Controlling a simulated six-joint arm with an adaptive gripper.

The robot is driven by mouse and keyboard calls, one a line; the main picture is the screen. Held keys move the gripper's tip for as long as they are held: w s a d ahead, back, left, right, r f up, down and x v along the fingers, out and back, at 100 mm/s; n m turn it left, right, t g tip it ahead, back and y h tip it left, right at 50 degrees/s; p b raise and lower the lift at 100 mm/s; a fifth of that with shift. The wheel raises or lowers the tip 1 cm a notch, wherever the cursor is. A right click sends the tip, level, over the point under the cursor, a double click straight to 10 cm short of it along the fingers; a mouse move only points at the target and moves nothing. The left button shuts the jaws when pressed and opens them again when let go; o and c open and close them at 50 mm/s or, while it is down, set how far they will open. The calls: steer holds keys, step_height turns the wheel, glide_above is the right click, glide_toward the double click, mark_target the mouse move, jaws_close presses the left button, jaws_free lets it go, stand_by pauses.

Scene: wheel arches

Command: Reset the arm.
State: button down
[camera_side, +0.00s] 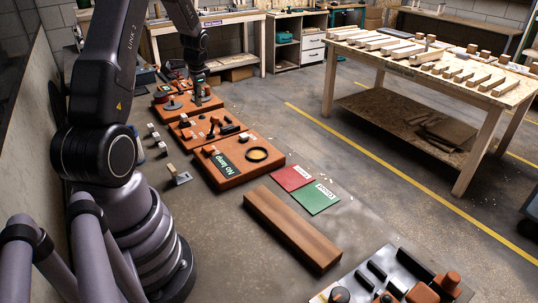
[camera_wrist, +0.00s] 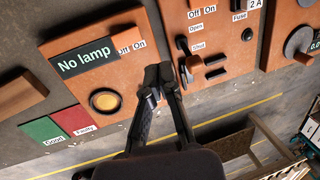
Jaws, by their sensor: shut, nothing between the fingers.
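My gripper (camera_wrist: 168,78) is shut and empty in the wrist view, above the gap between two orange boards. The lamp board (camera_side: 238,170) has a dark "No lamp" display (camera_wrist: 84,56), a yellow round lamp (camera_wrist: 104,100) and an Off/On switch. The middle board (camera_wrist: 208,60) carries Off/On, Open/Shut and Fuse 2 A labels with black parts. A third board (camera_side: 172,107) with a round dial (camera_wrist: 298,42) lies beyond it. In the side view my gripper (camera_side: 203,100) is over the far boards; its fingertips are hard to make out.
A long brown block (camera_side: 292,228) is nearer. A tray (camera_side: 345,275) holds black and orange parts. A workbench (camera_side: 430,70) with wooden pieces stands right.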

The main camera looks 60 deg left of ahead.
steer(key=w+d+r+t, duration=0.1)
steer(key=d+r+t, duration=0.1)
steer(key=d+r, duration=1.45)
steer(key=s+d+r+t+h, duration=0.1)
steer(key=s+d+r, duration=0.1)
steer(key=s+d, duration=0.5)
steer(key=s+d+r+t+h, duration=0.1)
steer(key=s+d+r+t, duration=0.1)
steer(key=s+d, duration=0.6)
steer(key=d+r, duration=0.1)
steer(key=d, duration=0.2)
steer(key=shift+s+d+t, duration=0.15)
steer(key=shift+t, duration=0.15)
steer(key=shift+r, duration=0.15)
